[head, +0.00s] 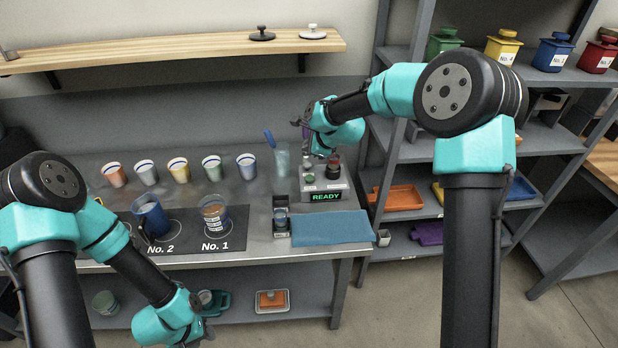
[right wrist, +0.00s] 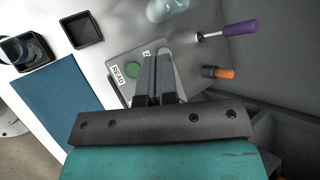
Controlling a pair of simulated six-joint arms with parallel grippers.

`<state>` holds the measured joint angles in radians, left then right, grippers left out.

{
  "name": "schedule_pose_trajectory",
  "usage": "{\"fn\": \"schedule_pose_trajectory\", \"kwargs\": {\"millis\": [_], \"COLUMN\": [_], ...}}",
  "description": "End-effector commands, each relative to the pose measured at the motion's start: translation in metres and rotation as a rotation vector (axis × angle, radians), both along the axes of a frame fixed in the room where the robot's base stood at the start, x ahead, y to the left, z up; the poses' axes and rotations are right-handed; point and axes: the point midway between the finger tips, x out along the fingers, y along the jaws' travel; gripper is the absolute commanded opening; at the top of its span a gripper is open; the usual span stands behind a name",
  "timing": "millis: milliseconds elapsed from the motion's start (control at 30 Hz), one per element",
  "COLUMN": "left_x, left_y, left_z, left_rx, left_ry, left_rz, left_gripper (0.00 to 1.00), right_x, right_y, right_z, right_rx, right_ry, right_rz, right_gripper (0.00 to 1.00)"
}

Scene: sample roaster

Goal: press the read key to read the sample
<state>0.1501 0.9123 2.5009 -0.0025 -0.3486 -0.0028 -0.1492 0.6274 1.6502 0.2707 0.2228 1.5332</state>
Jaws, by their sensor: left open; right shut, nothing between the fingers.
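The reader (head: 321,188) is a grey box on the bench with a lit display (head: 325,196) saying READY. Its green read key (right wrist: 131,69) shows in the right wrist view beside a label saying READ, uncovered, just left of my fingers. The key also shows in the head view (head: 309,177). My right gripper (right wrist: 160,90) is shut and empty above the reader; whether its fingertips touch the box I cannot tell. The fingers hide part of the reader's top. My left gripper (head: 207,304) is open, low in front of the bench, far from the reader.
A blue cloth (head: 331,228) lies in front of the reader. A small dark holder (head: 281,222) stands left of it. Cups on the No. 1 and No. 2 mat (head: 186,238) are further left. Purple-handled (right wrist: 240,28) and orange-handled (right wrist: 218,73) tools lie near the right gripper.

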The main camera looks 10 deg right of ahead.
Motion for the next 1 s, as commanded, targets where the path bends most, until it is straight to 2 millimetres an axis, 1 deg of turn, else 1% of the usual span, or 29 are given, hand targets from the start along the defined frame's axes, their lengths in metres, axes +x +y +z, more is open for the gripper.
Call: {"fn": "schedule_pose_trajectory", "kwargs": {"millis": [167,267,800,1000], "left_x": [0.0,0.0,0.0,0.0], "left_y": [0.0,0.0,0.0,0.0], "left_z": [0.0,0.0,0.0,0.0], "left_rx": [0.0,0.0,0.0,0.0], "left_ry": [0.0,0.0,0.0,0.0], "left_rz": [0.0,0.0,0.0,0.0], "left_gripper": [0.43,0.43,0.43,0.43], "right_x": [0.0,0.0,0.0,0.0], "right_y": [0.0,0.0,-0.001,0.0], "right_z": [-0.009,-0.017,-0.077,-0.087], "right_rx": [0.001,0.001,0.0,-0.001], "right_ry": [0.001,0.002,0.002,0.001], "right_rz": [0.0,0.0,0.0,0.001], "right_gripper": [0.0,0.0,0.0,0.0]}}
